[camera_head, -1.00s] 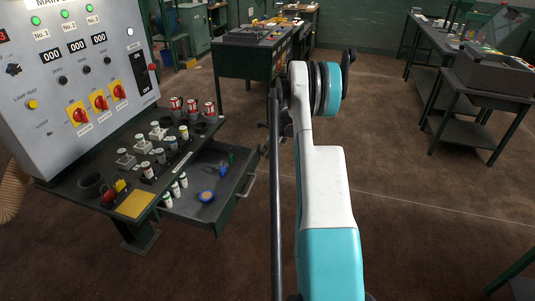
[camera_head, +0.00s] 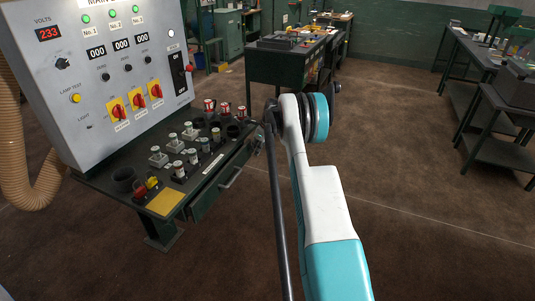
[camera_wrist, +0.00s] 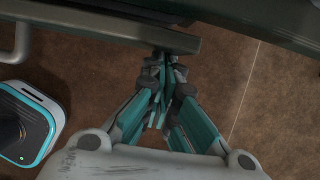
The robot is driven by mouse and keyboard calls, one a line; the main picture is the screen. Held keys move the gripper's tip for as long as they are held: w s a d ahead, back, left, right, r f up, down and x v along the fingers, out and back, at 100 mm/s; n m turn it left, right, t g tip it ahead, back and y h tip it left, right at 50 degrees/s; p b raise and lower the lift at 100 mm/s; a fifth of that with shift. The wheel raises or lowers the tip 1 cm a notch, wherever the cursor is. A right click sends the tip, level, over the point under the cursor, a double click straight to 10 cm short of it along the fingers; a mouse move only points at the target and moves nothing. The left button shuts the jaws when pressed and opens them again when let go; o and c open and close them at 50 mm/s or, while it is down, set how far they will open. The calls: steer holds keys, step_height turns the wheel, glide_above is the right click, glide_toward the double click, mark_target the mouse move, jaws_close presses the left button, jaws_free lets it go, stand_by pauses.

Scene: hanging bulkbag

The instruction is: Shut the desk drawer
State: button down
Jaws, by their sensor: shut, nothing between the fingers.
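The green desk drawer (camera_head: 213,191) is under the tabletop of the control desk (camera_head: 84,178) at the left, and its inside no longer shows. In the head view it looks shut or nearly shut; I cannot tell whether it is fully flush. Its bar handle (camera_head: 232,177) faces the room and also shows in the wrist view (camera_wrist: 21,44). My gripper (camera_wrist: 164,58) is shut and empty. Its fingertips are at the drawer front's edge (camera_wrist: 110,27), to the right of the handle in the wrist view, touching or very close. In the head view my gripper is at the drawer's far end, mostly hidden.
The control panel (camera_head: 95,70) stands at the back of the desk. Another green bench (camera_head: 280,65) stands behind, and tables (camera_head: 500,120) stand at the right. The brown floor between is clear.

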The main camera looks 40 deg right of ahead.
steer(key=shift+w+a, duration=0.3)
steer(key=shift+w, duration=0.45)
steer(key=shift+w+a, duration=0.25)
steer(key=shift+w, duration=0.45)
steer(key=p, duration=0.3)
glide_toward(249, 147)
steer(key=s+d, duration=0.2)
steer(key=s, duration=0.2)
steer(key=shift+f, duration=0.2)
